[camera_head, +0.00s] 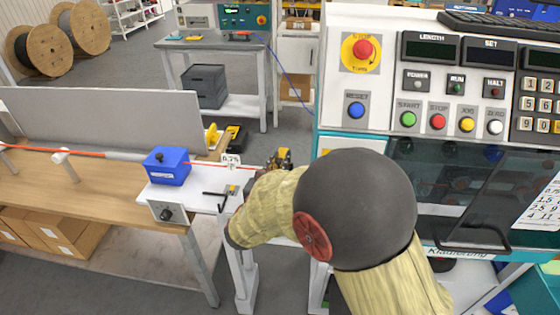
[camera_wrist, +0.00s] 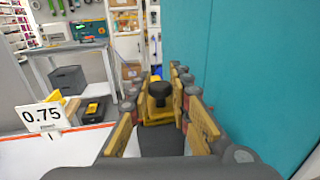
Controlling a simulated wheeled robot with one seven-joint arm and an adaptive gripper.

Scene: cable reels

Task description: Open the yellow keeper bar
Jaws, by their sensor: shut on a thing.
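In the wrist view the yellow keeper bar (camera_wrist: 158,115) lies straight ahead, with a black knob (camera_wrist: 160,93) standing on it. My gripper (camera_wrist: 160,84) has one finger on each side of the knob and is closed on it. Whether the bar is open or shut cannot be told from here. In the head view my gripper (camera_head: 281,158) shows only partly, behind my arm, beyond the white table's right end. The keeper bar cannot be made out in that view.
A white sign reading 0.75 (camera_wrist: 43,116) stands left of my gripper. The blue box (camera_head: 167,167) sits on the bench, with an orange cable (camera_head: 52,152) running along it. The teal and white machine (camera_head: 420,140) stands close on the right, its side (camera_wrist: 240,75) near my gripper.

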